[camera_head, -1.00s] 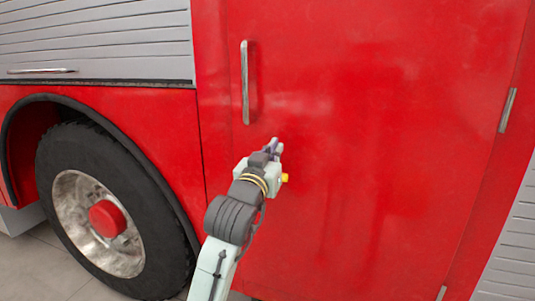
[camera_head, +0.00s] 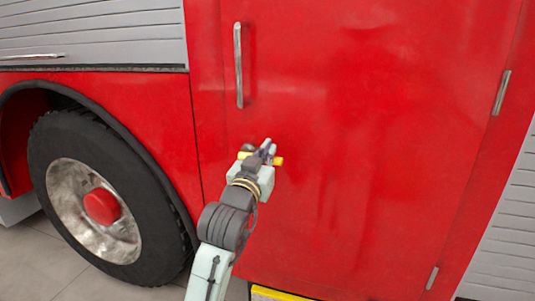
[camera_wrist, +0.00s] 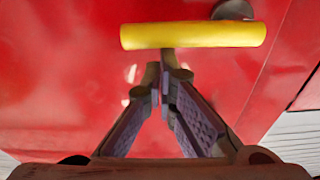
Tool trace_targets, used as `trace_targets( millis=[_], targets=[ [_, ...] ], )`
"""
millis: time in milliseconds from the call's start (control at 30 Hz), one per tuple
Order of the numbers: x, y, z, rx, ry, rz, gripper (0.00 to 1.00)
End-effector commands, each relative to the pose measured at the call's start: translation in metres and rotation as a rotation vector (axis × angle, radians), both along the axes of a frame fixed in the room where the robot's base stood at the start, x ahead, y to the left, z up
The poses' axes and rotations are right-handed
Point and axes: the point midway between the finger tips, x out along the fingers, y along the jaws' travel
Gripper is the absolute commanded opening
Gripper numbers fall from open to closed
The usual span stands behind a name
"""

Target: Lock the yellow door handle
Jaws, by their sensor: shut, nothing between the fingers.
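The yellow door handle (camera_wrist: 193,35) is a short bar lying nearly level across the upper part of the wrist view, with a grey round mount behind its right part. In the head view its right end (camera_head: 278,160) shows beside my gripper, and a bit of yellow shows to the left; my gripper hides its middle. My gripper (camera_wrist: 165,78) is shut and empty. Its fingertips appear just below the bar in the wrist view, left of the mount. I cannot tell whether they touch the bar. In the head view my gripper (camera_head: 266,146) overlaps the handle.
The handle is on a red vehicle door (camera_head: 380,140). A vertical metal grab bar (camera_head: 239,65) stands above my gripper. A large wheel (camera_head: 98,205) is at the left. Hinges (camera_head: 501,92) line the door's right edge. The door's middle is bare.

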Motion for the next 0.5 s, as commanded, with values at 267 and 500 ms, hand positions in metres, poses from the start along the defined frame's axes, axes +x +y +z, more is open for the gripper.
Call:
trace_targets(
  millis=[267,500],
  targets=[
    [-0.0001,-0.0010,-0.0043,0.037,-0.012,0.001,0.00],
    [-0.0003,-0.0021,-0.0085,0.079,-0.025,0.000,0.00]
  ],
)
